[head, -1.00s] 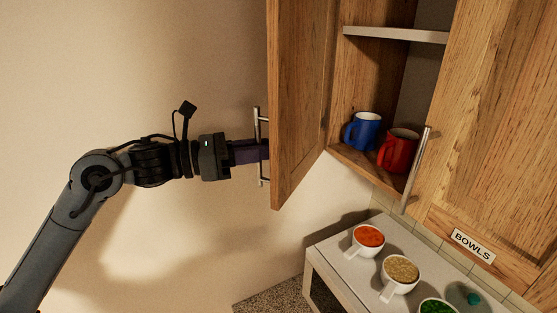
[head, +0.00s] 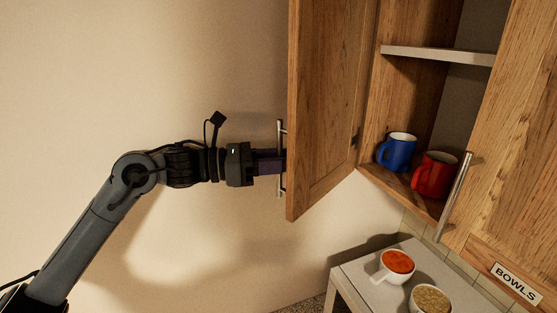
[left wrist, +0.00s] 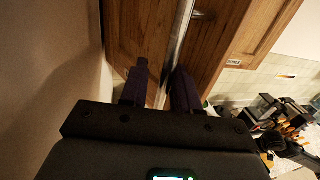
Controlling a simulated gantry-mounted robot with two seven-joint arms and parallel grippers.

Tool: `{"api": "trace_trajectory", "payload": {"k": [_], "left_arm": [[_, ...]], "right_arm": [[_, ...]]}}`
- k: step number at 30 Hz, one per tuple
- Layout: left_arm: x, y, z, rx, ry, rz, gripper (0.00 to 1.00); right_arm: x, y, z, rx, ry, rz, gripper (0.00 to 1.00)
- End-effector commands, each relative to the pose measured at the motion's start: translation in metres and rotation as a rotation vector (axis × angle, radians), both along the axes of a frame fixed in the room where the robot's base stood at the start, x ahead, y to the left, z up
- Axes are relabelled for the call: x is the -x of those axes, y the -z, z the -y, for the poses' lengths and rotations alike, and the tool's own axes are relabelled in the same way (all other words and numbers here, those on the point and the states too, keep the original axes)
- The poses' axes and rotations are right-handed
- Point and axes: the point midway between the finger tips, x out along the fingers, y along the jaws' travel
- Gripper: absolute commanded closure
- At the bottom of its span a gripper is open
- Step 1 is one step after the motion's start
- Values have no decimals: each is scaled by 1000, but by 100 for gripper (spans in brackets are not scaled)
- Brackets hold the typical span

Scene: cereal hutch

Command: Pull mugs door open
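The mugs door (head: 322,110) is a wooden cabinet door, swung wide open on the left of the cabinet. A vertical metal bar handle (head: 281,130) is on its outer face. My left gripper (head: 284,160) is at this handle, its fingertips partly hidden behind the door's edge. In the left wrist view the handle (left wrist: 178,45) passes between the two dark fingers of the left gripper (left wrist: 160,85), which stand apart with a gap beside the bar. A blue mug (head: 397,152) and a red mug (head: 433,175) stand on the bottom shelf inside. My right gripper is out of view.
The closed bowls door (head: 515,150), with its own metal handle (head: 455,195) and a "BOWLS" label (head: 515,282), is at the right. Below, white cups (head: 396,268) with coloured contents stand on a grey-topped stand (head: 350,280). The wall behind my left arm is bare.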

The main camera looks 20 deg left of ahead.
Motion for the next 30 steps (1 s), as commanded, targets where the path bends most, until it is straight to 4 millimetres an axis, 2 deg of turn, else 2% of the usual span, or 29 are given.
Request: {"api": "trace_trajectory", "payload": {"k": [8,22,30], "left_arm": [[3,0,-7,0,0,3,69],[28,1,-60,0,0,2,69],[32,-1,-67,0,2,1,69]], "right_arm": [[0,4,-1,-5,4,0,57],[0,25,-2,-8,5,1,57],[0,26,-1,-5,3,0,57]]}}
